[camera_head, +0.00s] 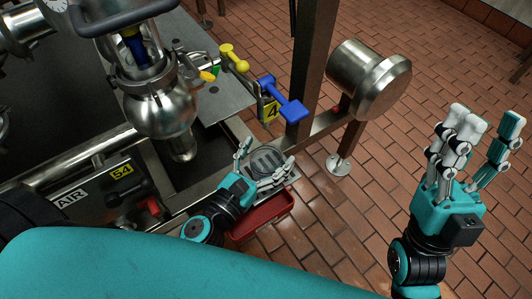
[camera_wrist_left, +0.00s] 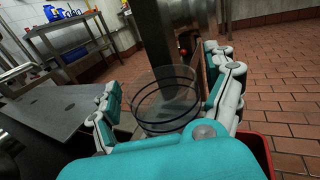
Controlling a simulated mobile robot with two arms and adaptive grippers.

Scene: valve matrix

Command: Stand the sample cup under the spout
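The sample cup (camera_wrist_left: 165,100) is clear with dark rings and stands upright between the spread fingers of my left gripper (camera_wrist_left: 165,92) in the left wrist view. My left gripper (camera_head: 262,164) looks open around the cup; firm contact is not visible. The metal spout (camera_head: 183,149) points down below the round valve body (camera_head: 160,108), left of the cup. My right gripper (camera_head: 477,142) is open and empty at the right, over the floor.
A red bin (camera_head: 262,217) is below the left hand. A blue handle (camera_head: 284,100), a yellow handle (camera_head: 234,58) and a grey metal plate (camera_head: 222,98) lie beyond it. A steel post (camera_head: 313,60) and steel drum (camera_head: 368,78) stand to the right. The brick floor is clear further right.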

